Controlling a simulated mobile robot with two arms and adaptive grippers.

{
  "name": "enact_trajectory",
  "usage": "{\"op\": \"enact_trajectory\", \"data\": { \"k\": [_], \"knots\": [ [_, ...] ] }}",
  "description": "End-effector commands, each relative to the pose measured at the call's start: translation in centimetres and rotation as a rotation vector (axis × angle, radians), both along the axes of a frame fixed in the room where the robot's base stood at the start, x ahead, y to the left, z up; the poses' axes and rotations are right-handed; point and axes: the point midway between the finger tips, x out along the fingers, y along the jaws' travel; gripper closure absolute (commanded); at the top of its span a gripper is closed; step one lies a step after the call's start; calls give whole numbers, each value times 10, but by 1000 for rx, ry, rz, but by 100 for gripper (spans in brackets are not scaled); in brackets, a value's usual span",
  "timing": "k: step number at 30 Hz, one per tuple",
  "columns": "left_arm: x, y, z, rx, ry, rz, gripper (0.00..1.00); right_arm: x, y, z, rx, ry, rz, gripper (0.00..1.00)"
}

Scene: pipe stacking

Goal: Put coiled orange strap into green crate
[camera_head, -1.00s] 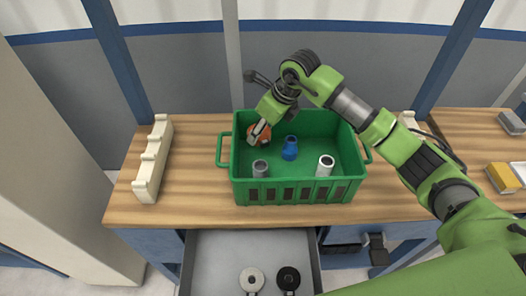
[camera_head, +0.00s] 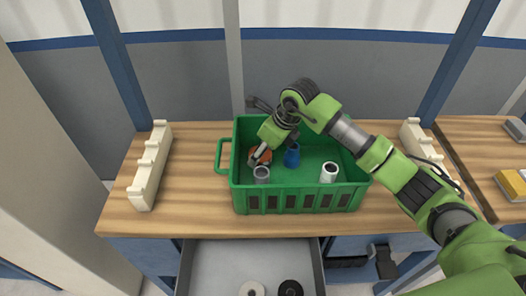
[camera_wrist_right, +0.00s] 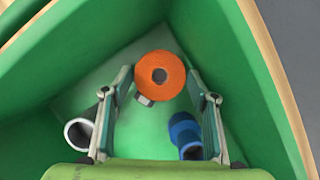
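The coiled orange strap (camera_head: 266,158) is inside the green crate (camera_head: 300,200), near its back left corner. In the right wrist view the strap (camera_wrist_right: 172,63) lies flat on the crate floor with its round hole facing up. My right gripper (camera_head: 257,160) reaches down into the crate over the strap, hiding part of it. In the right wrist view my right gripper (camera_wrist_right: 163,102) has its two fingers wide apart, with the strap beyond the gap between them and not gripped. My left gripper is not in view.
A grey pipe (camera_head: 261,175), a blue pipe (camera_head: 292,156) and a white pipe (camera_head: 328,173) stand in the crate, the grey and blue ones near my fingers. Cream racks (camera_head: 149,170) flank the crate. An open drawer (camera_head: 220,265) below holds a white and a black coil.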

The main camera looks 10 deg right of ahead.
Motion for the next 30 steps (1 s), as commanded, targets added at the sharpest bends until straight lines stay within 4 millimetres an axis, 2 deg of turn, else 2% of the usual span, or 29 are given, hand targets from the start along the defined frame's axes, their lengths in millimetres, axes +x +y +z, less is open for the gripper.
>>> {"op": "enact_trajectory", "data": {
  "k": [7, 11, 24, 30],
  "knots": [
    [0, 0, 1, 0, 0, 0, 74, 0, 0, 1, 0, 0, 0, 47],
    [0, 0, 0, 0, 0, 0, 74, -1, -2, 8, 1, -3, -1, 47],
    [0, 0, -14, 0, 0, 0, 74, -26, -24, 88, 0, -5, 0, 47],
    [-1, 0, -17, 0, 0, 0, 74, -33, -30, 109, 0, -3, -1, 47]
  ]
}}
